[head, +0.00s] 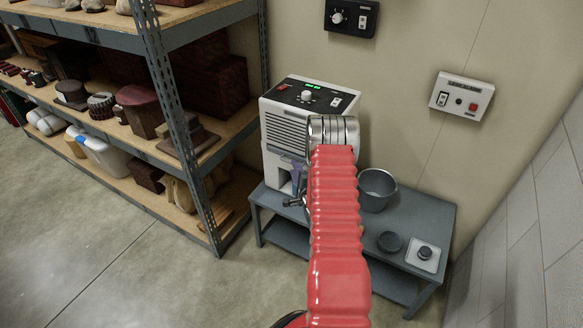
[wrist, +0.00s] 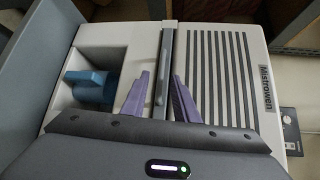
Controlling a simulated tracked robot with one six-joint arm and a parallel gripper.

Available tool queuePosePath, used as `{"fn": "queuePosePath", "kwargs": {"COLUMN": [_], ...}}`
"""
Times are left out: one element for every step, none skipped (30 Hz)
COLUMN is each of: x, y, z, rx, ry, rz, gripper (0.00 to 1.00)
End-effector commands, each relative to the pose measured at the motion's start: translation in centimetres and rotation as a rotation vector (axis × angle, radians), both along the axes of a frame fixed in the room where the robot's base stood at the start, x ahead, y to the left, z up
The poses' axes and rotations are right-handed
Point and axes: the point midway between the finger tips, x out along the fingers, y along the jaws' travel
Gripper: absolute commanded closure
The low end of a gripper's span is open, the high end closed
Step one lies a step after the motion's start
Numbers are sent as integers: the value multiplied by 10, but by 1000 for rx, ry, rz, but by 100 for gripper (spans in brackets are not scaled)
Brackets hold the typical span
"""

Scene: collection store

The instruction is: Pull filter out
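The white machine (head: 284,135) with a louvred front and a dark control top stands on the grey bench. In the wrist view its ribbed grille (wrist: 215,75) fills the right side. A narrow grey strip (wrist: 166,55), perhaps the filter's edge, runs beside the grille. My gripper (wrist: 162,76) has two purple fingers, spread apart, one on each side of this strip. A gap shows beside the left finger; contact on the right is unclear.
A blue fitting (wrist: 92,86) sits in a recess left of the strip. Loaded shelves (head: 165,95) stand left; open floor (head: 100,245) lies in front.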

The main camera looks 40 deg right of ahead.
Motion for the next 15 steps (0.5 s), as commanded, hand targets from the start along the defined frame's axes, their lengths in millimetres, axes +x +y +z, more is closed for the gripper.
{"fn": "queuePosePath", "kwargs": {"x": [7, 10, 14, 17, 19, 22, 24, 25, 27, 28, 29, 29, 29, 29, 29], "y": [-2, -4, -6, -7, -8, -9, -10, -11, -12, -12, -12, -13, -13, -13, -13], "z": [0, -1, -2, -3, -3, -4, -4, -4, -4, -4, -4, -4, -4, -4, -4], "rx": [-1, -1, 0, -1, 1, 0, 0, 0, 0, 0, 0, 0, 0, 0, 0], "ry": [-3, -2, -1, -2, -1, -1, -1, 0, 0, -1, -1, -1, -1, -1, -1], "rz": [1, 1, 1, 1, 1, 1, 1, 1, 1, 1, 1, 1, 1, 1, 1], "gripper": [73, 73, 73, 73, 73, 73, 73, 73, 73, 73, 73, 73, 73, 73, 73]}}
